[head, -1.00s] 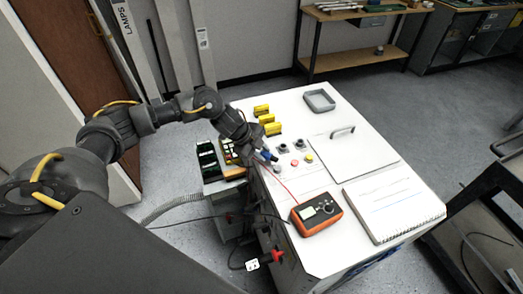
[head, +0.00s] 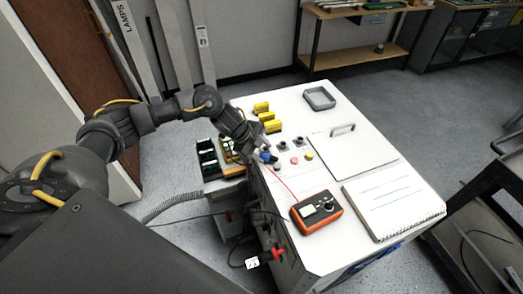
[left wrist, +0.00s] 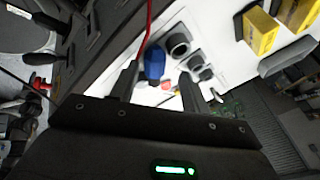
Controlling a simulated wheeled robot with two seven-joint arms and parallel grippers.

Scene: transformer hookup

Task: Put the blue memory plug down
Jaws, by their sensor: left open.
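The blue memory plug (head: 268,158) is at the left edge of the white worktop (head: 300,180), beside a row of dark round sockets. In the left wrist view the blue plug (left wrist: 154,62) shows between the open fingers, closer to the left one. My left gripper (head: 258,147) is right by the plug in the head view. Its fingers (left wrist: 158,88) stand apart in the left wrist view. I cannot tell whether a finger touches the plug, or whether its underside rests on the surface. My right gripper is not in view.
An orange multimeter (head: 317,212), a notebook (head: 393,208), a panel with a handle (head: 350,150) and a grey tray (head: 319,98) are on the worktop. Yellow blocks (head: 267,118) stand behind the sockets. A red lead (head: 287,188) runs close to the plug.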

